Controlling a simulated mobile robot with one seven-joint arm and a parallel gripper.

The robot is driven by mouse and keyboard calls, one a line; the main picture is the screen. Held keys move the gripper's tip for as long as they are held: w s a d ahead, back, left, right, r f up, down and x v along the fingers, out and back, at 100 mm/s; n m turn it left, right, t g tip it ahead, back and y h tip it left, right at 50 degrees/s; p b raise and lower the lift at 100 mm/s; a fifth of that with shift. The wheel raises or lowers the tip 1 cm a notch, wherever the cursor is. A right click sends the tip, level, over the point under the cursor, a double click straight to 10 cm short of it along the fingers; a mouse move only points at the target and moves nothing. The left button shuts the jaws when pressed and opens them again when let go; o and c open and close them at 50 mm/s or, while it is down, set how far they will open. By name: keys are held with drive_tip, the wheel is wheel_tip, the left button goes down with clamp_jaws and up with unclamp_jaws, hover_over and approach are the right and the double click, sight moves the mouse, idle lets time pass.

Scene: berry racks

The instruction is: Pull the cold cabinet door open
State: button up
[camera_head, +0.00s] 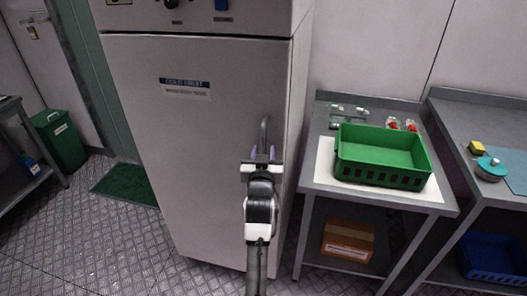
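The cold cabinet (195,60) is tall and grey-white. Its door (170,140) sits flush with the body and looks closed, with a dark-and-white label (185,87) near the top. A dark vertical handle (264,130) stands out near the door's right edge. My gripper (263,154) is in front of the handle's lower part, with its purple-padded fingers apart, one on each side of the handle. It looks open. The handle's lower end is hidden behind my gripper, and I cannot tell whether the fingers touch it.
A metal table (322,182) with a green crate (385,177) stands close to the cabinet's right side. A second bench (455,110) is further right. A green bin (60,140) and a green mat (127,185) are at left. The floor before the door's left part is clear.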

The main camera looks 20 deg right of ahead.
drive_tip(key=shift+c, duration=0.5)
clamp_jaws()
